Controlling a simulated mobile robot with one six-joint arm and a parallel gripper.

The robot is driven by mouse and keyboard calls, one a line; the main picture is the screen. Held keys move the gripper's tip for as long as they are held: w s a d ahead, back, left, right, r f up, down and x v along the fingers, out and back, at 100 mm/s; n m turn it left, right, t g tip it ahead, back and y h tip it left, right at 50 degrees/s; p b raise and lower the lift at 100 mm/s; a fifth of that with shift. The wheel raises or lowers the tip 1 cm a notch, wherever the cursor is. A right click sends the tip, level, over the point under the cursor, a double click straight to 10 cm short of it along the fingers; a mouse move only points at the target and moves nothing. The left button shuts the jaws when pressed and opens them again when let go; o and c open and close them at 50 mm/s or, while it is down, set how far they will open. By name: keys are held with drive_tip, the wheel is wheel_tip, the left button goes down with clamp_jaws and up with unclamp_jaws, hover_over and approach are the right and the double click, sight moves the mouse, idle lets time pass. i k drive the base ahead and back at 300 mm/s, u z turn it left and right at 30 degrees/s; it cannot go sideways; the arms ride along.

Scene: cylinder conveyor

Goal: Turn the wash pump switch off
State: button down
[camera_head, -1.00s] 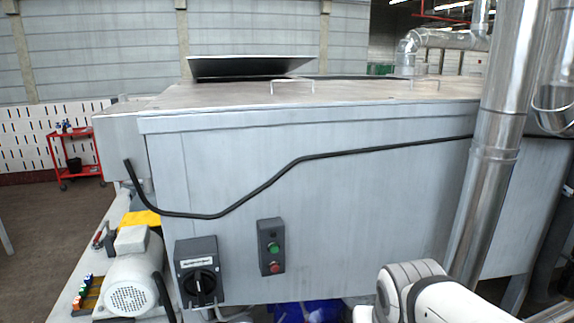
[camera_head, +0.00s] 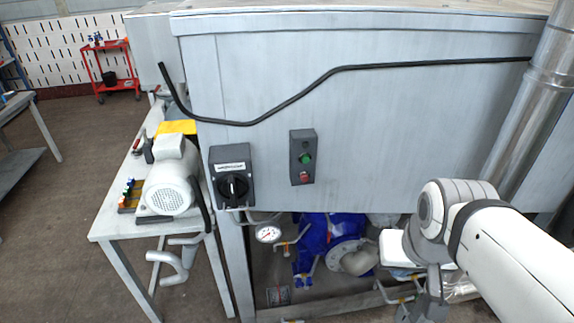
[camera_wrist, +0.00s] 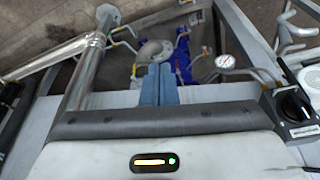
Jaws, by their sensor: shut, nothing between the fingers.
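A dark grey box with a black rotary switch (camera_head: 233,186) and a small white label is mounted at the lower left of the grey machine's front. The label is too small to read; the knob's handle looks roughly upright. The switch also shows at the right edge of the wrist view (camera_wrist: 292,106). My gripper (camera_wrist: 159,70) has its two blue-grey fingers together, empty, in the middle of the wrist view. It is well to the right of the switch and lower in the head view, touching nothing that I can see.
A push-button box (camera_head: 302,157) with a green and a red button is right of the switch. A white motor (camera_head: 170,185) sits on a bench (camera_head: 112,228) to its left. A gauge (camera_head: 268,234) and a blue pump (camera_head: 325,235) are below.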

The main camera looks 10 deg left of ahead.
sight(232, 187)
drive_tip(key=z, duration=1.4)
drive_tip(key=k, duration=1.45)
drive_tip(key=u, duration=0.8)
drive_tip(key=i, duration=1)
drive_tip(key=u, duration=0.05)
